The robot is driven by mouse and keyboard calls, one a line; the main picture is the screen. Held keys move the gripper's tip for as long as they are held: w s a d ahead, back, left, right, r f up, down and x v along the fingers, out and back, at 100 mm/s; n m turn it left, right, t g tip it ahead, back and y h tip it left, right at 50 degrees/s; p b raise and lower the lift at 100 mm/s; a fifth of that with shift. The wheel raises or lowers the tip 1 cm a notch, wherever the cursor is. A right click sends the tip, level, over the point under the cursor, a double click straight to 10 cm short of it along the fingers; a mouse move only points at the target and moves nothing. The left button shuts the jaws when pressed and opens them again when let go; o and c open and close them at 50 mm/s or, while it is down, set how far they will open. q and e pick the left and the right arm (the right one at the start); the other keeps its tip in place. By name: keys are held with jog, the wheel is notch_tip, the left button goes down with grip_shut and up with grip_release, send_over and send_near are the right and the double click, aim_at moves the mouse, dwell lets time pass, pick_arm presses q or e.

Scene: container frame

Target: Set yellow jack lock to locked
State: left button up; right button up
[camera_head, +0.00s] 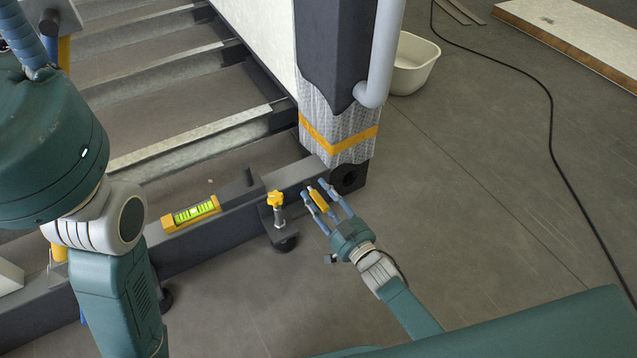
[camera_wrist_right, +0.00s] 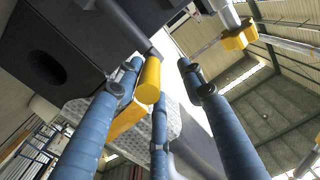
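A yellow cylindrical handle (camera_head: 318,201) on a dark pin sits near the corner of the dark frame; it shows large in the right wrist view (camera_wrist_right: 148,80). It looks like the jack lock, but I cannot tell its position. My right gripper (camera_head: 326,202) has its blue fingers spread around the handle. In the wrist view the handle lies close to the left finger, with a gap to the right finger (camera_wrist_right: 185,66). A jack with a yellow star knob (camera_head: 275,198) and dark foot stands just left. My left arm fills the left side; its gripper is not visible.
A yellow spirit level (camera_head: 191,213) lies on the frame beam (camera_head: 222,231). A wrapped post with a yellow strap (camera_head: 338,136) rises behind my right gripper. A white tub (camera_head: 414,64) and a black cable (camera_head: 551,120) lie on the floor. Floor right of the frame is open.

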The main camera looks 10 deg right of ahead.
aim_at(318, 198)
notch_tip(318, 198, up, 8)
jog(key=shift+r, duration=0.1)
dwell(0.6)
